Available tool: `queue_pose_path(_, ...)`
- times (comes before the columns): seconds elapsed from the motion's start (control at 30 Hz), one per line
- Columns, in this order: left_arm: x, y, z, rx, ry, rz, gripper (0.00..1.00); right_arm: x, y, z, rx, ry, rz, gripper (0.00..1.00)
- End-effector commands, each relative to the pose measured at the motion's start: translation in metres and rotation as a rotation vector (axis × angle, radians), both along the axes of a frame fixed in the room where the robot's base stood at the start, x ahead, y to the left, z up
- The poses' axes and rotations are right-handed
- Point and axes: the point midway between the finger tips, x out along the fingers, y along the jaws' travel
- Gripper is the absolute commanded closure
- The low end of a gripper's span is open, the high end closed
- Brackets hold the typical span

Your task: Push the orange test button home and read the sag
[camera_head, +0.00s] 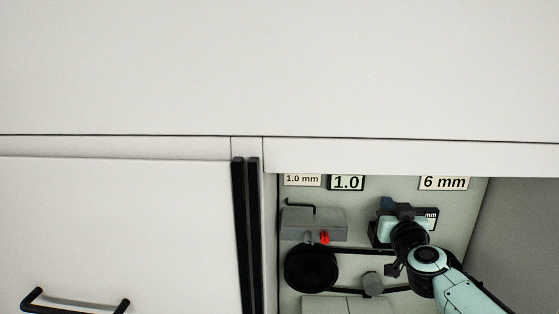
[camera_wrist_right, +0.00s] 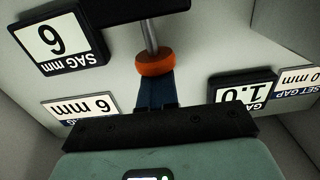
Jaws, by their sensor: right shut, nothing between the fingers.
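The orange button (camera_wrist_right: 155,64) shows in the right wrist view as a thick disc on a grey metal shaft that comes out of a dark block. My right gripper (camera_wrist_right: 155,88) is shut and empty, its blue fingertips right at the button's face; I cannot tell whether they touch. In the head view my right gripper (camera_head: 387,204) is in the open bay and hides the button. My left gripper is out of view.
A gap display (camera_head: 346,183) reads 1.0, beside a 1.0 mm label (camera_head: 302,180). A 6 mm label (camera_head: 444,183) is at the right. A grey block (camera_head: 312,222) with a red knob (camera_head: 324,237) sits above a black wheel (camera_head: 311,268) and belt. Bay walls and a closed panel (camera_head: 110,230) flank it.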

Motion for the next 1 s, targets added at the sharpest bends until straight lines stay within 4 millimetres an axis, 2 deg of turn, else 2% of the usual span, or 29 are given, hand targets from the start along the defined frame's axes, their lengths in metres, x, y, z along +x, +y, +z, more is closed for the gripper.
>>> queue_pose_path(0.33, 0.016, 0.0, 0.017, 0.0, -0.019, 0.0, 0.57, 0.0, 0.0, 0.018, 0.0, -0.005, -0.001, 1.0)
queue_pose_path(0.53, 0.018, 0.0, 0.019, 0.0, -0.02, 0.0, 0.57, -0.003, 0.0, 0.019, 0.0, -0.006, -0.001, 1.0)
queue_pose_path(1.0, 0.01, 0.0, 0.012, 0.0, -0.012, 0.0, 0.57, -0.049, 0.002, 0.019, -0.001, -0.006, -0.001, 1.0)
